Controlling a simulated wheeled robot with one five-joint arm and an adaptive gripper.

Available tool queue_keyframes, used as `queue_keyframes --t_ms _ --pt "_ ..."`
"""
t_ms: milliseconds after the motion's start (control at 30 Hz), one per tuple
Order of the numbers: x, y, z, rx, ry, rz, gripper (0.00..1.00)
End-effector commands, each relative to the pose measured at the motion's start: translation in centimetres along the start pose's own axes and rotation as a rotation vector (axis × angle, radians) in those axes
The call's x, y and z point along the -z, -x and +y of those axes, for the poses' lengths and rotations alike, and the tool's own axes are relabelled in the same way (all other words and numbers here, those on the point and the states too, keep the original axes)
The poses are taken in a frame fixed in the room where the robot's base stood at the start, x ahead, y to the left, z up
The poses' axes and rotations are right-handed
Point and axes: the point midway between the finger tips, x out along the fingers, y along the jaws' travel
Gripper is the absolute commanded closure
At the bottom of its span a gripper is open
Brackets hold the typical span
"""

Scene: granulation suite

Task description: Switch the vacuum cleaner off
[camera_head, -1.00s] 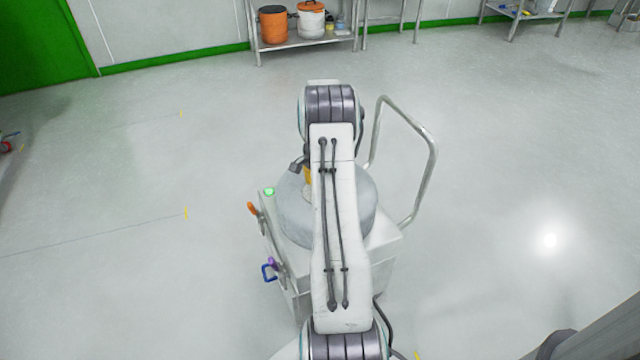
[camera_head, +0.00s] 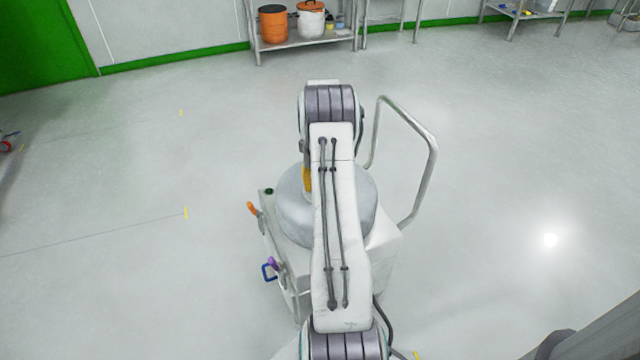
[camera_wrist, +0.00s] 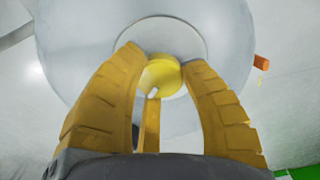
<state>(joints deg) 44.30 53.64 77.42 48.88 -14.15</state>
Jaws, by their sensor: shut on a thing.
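The vacuum cleaner (camera_head: 292,205) is a pale box with a round grey drum on top, partly hidden behind my arm. A small lamp (camera_head: 269,191) on its top left corner is dark. In the wrist view a yellow round knob (camera_wrist: 168,72) with a white mark sits on a grey disc on the drum. My gripper (camera_wrist: 160,68) has its ridged yellow fingers closed around this knob. In the head view only a bit of a yellow finger (camera_head: 308,181) shows beside my arm.
A tall bent metal handle (camera_head: 433,165) rises at the cleaner's right. A metal rack (camera_head: 300,42) with orange and white containers stands at the back wall. The floor around is mostly clear.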

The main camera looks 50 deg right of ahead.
Motion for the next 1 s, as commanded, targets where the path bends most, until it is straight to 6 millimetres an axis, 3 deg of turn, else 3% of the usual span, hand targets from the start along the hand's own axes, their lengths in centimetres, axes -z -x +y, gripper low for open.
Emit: queue_keyframes --t_ms 300,833,867,1000 --pt "-0.16 -0.24 -0.05 0.002 0.108 -0.006 0.92" --pt "-0.19 -0.26 -0.07 0.002 0.129 -0.007 0.92" --pt "-0.19 -0.26 -0.07 0.002 0.129 -0.007 0.58" --pt "-0.15 -0.20 -0.05 0.002 0.128 -0.005 0.45"
